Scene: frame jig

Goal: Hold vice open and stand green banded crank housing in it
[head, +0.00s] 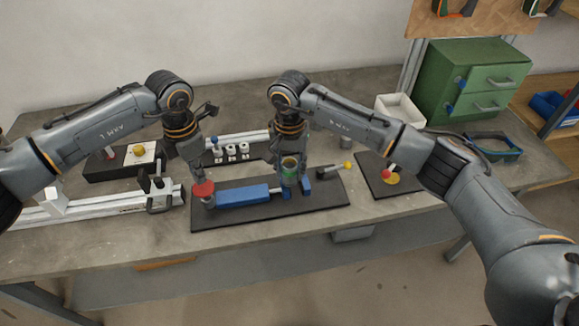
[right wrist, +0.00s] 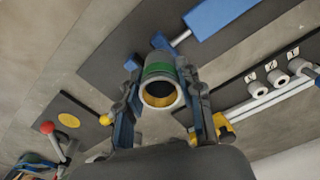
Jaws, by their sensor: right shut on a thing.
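The vice has a long blue body (head: 243,195) on a dark base plate (head: 325,200), with a blue jaw (head: 306,187) at its right end. A red knob (head: 203,189) is at its left end. My left gripper (head: 199,178) is down at this knob; whether its fingers are closed is hidden. My right gripper (head: 291,180) is shut on the green banded crank housing (head: 290,163), held upright over the jaw end. In the right wrist view, the housing (right wrist: 158,72) sits between both fingers, its bore facing the camera. Its lower end is hidden, so I cannot tell whether it touches the jaws.
A yellow-ended lever (head: 335,169) stands right of the vice. A dark plate with a red ball and yellow disc (head: 393,179) lies further right. Behind is a rack of white rollers (head: 231,152). A rail fixture (head: 130,205) lies left. The front table strip is clear.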

